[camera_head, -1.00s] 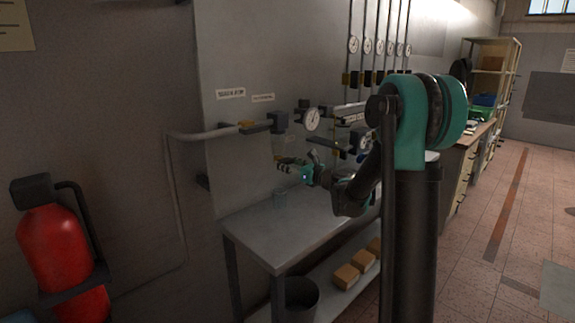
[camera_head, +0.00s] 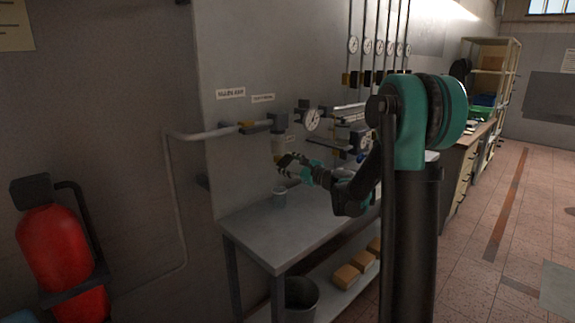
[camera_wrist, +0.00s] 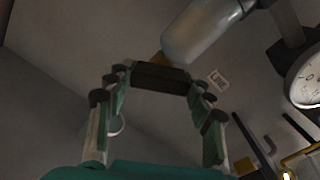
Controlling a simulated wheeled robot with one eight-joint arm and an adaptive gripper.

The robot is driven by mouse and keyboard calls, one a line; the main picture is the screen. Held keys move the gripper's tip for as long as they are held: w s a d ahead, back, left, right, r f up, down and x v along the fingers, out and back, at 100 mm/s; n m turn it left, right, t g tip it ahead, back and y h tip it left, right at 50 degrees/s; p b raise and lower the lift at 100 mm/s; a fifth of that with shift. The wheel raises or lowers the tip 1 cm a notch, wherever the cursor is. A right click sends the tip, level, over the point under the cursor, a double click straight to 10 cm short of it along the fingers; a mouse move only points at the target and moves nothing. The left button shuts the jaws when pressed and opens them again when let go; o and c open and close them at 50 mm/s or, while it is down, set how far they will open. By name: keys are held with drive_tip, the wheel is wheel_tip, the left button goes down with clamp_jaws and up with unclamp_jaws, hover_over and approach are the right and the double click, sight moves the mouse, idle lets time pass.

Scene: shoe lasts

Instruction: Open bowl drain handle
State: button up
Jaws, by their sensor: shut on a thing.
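A pale, rounded bowl (camera_head: 278,146) hangs under the dark valve body (camera_head: 279,123) on the wall pipe. In the wrist view the bowl (camera_wrist: 203,30) is large at the top, tilted in the picture. A small yellow-brown drain handle (camera_wrist: 160,59) shows at its lower end, mostly hidden behind my fingertips. My gripper (camera_wrist: 160,77) has its dark fingertip pads together at this handle, just under the bowl. In the head view my gripper (camera_head: 284,160) reaches it from the right.
A clear cup (camera_head: 279,198) stands on the grey table (camera_head: 262,236) below the bowl. A pressure gauge (camera_head: 311,120) is close to its right, also large in the wrist view (camera_wrist: 306,82). A red extinguisher (camera_head: 58,252) is at far left.

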drive_tip(key=shift+n, duration=0.6)
drive_tip(key=o, duration=1.2)
drive_tip(key=shift+c, duration=0.2)
drive_tip(key=v, duration=1.2)
